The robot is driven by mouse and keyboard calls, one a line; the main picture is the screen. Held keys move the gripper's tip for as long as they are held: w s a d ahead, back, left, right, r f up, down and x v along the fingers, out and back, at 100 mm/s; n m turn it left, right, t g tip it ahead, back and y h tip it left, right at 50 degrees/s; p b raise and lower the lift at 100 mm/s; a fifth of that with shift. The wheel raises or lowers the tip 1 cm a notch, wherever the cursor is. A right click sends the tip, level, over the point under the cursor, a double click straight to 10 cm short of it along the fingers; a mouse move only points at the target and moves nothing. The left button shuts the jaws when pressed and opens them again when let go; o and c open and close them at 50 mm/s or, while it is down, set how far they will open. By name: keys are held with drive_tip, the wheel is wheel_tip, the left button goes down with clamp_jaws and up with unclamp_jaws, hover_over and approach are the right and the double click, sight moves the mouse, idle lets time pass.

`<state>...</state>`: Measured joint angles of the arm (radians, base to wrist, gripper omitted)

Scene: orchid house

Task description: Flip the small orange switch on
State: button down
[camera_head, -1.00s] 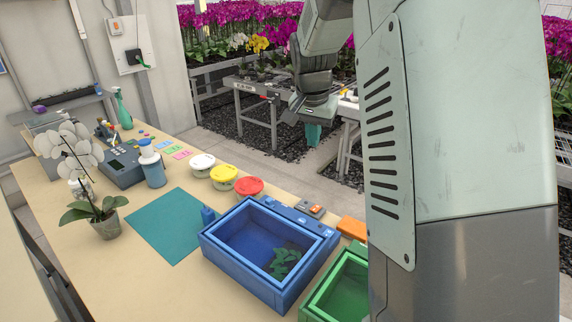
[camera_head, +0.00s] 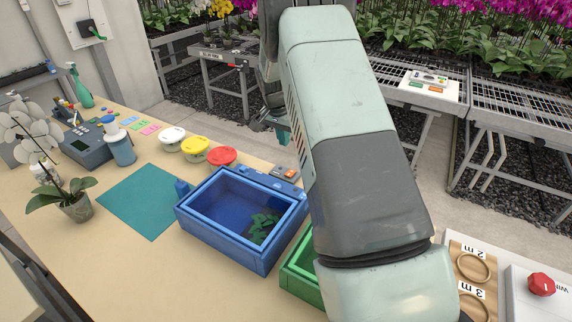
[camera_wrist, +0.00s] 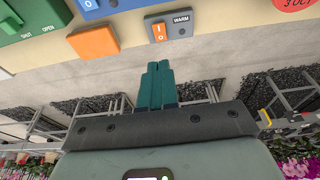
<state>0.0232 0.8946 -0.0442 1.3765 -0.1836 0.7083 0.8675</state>
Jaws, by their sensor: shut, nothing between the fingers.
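The small orange switch (camera_wrist: 159,31) sits on a dark grey box (camera_wrist: 180,25) marked "WARM", near the table's edge. It carries I and O marks; I cannot tell which way it is tipped. In the head view the switch (camera_head: 290,173) is small, behind the blue bin. My gripper (camera_wrist: 158,66) has its two teal fingers together, with nothing between them. In the wrist view the fingertips appear just below the switch in the picture, apart from it, over the floor beyond the table edge. In the head view my gripper (camera_head: 284,136) is partly hidden by my arm.
An orange block (camera_wrist: 95,41) lies beside the switch box. A blue bin (camera_head: 183,209) and a green bin (camera_head: 292,279) stand on the table; my arm partly covers the green one. Tubs with white (camera_head: 172,134), yellow (camera_head: 195,144) and red (camera_head: 222,155) lids stand nearby.

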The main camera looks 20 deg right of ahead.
sight(287, 175)
drive_tip(key=x, duration=1.2)
drive_tip(key=shift+s+a+f, duration=0.3)
drive_tip(key=shift+s+f, duration=0.05)
drive_tip(key=shift+f, duration=0.6)
drive_tip(key=shift+a, duration=0.15)
drive_tip(key=shift+s+a+f+t+h, duration=0.15)
drive_tip(key=shift+f+t+h, duration=0.15)
drive_tip(key=shift+f, duration=0.15)
drive_tip(key=shift+r, duration=0.2)
drive_tip(key=shift+r, duration=0.65)
drive_tip(key=shift+r, duration=0.1)
